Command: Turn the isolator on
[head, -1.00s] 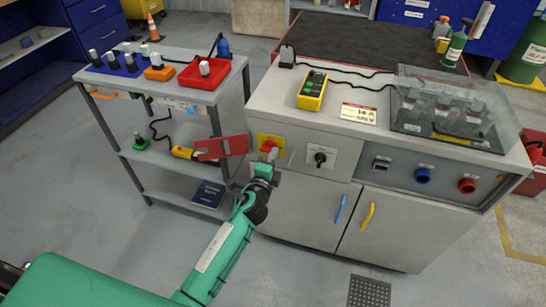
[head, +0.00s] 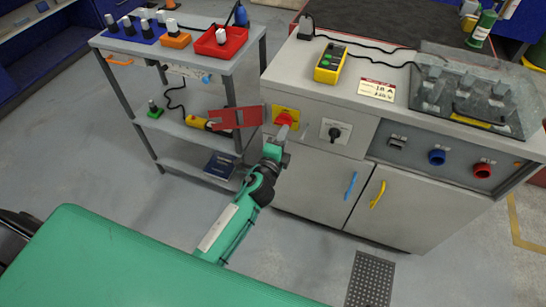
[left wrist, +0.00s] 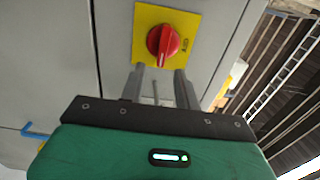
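The isolator is a red rotary knob (head: 285,117) on a yellow plate (head: 277,111) on the front of the grey cabinet. In the left wrist view the red knob (left wrist: 163,41) has a white line running nearly upright on its grip, and the yellow plate (left wrist: 146,17) lies behind it. My left gripper (head: 282,148) is just in front of and below the knob. In the left wrist view its two fingers (left wrist: 160,78) are apart with nothing between them, and their tips are close to the knob's lower edge; I cannot tell if they touch it. My right gripper is out of view.
A red flat panel (head: 237,117) sticks out left of the isolator. A black rotary switch (head: 335,132) sits to its right. Blue (head: 351,185) and yellow (head: 377,194) door handles are lower down. A trolley (head: 240,70) with several parts stands left. A yellow-black pendant (head: 330,63) lies on top.

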